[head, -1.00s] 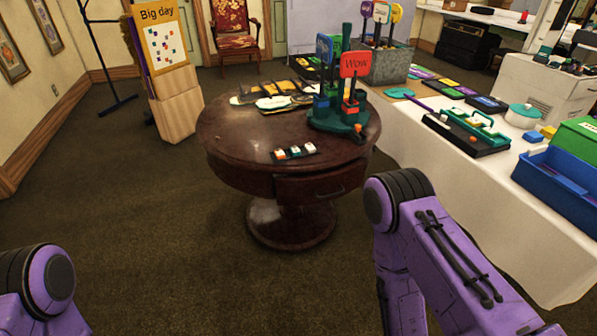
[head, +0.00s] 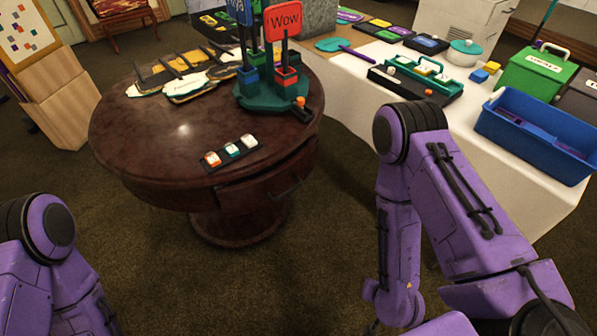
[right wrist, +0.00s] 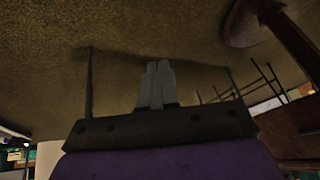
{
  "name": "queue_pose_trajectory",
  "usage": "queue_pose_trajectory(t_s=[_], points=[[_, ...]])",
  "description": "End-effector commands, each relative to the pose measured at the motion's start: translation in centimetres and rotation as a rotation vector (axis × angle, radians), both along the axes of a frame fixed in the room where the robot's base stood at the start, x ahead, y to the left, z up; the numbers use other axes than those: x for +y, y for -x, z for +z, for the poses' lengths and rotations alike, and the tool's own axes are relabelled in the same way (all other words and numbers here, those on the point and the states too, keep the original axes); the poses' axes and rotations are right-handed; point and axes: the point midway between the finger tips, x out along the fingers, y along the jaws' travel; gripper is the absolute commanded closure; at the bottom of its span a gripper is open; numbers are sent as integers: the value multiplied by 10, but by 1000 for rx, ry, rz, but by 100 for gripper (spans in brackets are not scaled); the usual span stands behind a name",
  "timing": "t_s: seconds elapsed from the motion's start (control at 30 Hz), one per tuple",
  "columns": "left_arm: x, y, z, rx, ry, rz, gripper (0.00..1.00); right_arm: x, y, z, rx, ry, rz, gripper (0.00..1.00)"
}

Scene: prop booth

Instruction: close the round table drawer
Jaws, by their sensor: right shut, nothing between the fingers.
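The round table (head: 150,150) is dark reddish wood on a pedestal, left of centre in the head view. Its drawer (head: 250,192) faces me at the near right side, with a dark handle (head: 287,188). The drawer front appears to stand out a little from the table's body; how far is hard to tell. My right gripper (right wrist: 158,72) is shut and empty in the right wrist view, apart from the table. The table's pedestal (right wrist: 240,22) shows there at upper right, with dark reddish wood at the right edge. My left gripper is out of view; only my left arm shows.
On the table are a teal stand (head: 270,95) with signs, a small black tray (head: 232,153) and several flat props. A white-covered long table (head: 350,90) with a blue bin (head: 535,140) stands at right. Carpet (head: 320,260) is clear before the drawer.

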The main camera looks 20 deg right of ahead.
Motion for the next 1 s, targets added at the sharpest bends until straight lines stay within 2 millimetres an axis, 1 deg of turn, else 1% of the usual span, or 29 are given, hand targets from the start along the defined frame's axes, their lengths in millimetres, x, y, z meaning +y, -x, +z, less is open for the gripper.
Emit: queue_pose_trajectory(t_s=[0.03, 0.07, 0.1, 0.13, 0.17, 0.2, 0.23, 0.3, 0.33, 0.4, 0.47, 0.57, 0.67, 0.7, 0.8, 0.83, 0.87, 1.0], points=[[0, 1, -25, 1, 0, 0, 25, 15, -32, -9, -128, -104, -24, 100], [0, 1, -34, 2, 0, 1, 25, 26, -53, -4, -216, -182, -39, 100], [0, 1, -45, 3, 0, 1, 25, 41, -80, 7, -337, -298, -60, 100], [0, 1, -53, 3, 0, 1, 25, 51, -98, 19, -424, -389, -74, 100], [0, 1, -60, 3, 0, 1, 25, 61, -114, 32, -507, -481, -87, 100], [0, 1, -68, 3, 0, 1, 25, 71, -131, 51, -607, -603, -102, 100], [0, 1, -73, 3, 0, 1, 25, 78, -142, 66, -674, -691, -112, 100], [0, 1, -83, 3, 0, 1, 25, 88, -158, 99, -797, -872, -123, 100], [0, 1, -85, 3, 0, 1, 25, 91, -163, 111, -837, -936, -125, 100], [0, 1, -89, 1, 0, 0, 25, 96, -168, 132, -898, -1046, -125, 100], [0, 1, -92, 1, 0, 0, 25, 98, -171, 142, -922, -1098, -122, 100], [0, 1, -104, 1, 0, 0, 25, 102, -179, 144, -935, -1120, -115, 100], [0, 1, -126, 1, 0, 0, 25, 107, -194, 140, -936, -1116, -112, 100], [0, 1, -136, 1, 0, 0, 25, 110, -201, 138, -937, -1116, -111, 100], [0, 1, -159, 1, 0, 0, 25, 116, -218, 138, -937, -1115, -113, 100], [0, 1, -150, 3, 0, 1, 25, 118, -224, 145, -932, -1112, -115, 100], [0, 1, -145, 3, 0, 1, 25, 120, -231, 148, -929, -1111, -116, 100], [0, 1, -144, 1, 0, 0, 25, 131, -259, 148, -928, -1110, -117, 100]])
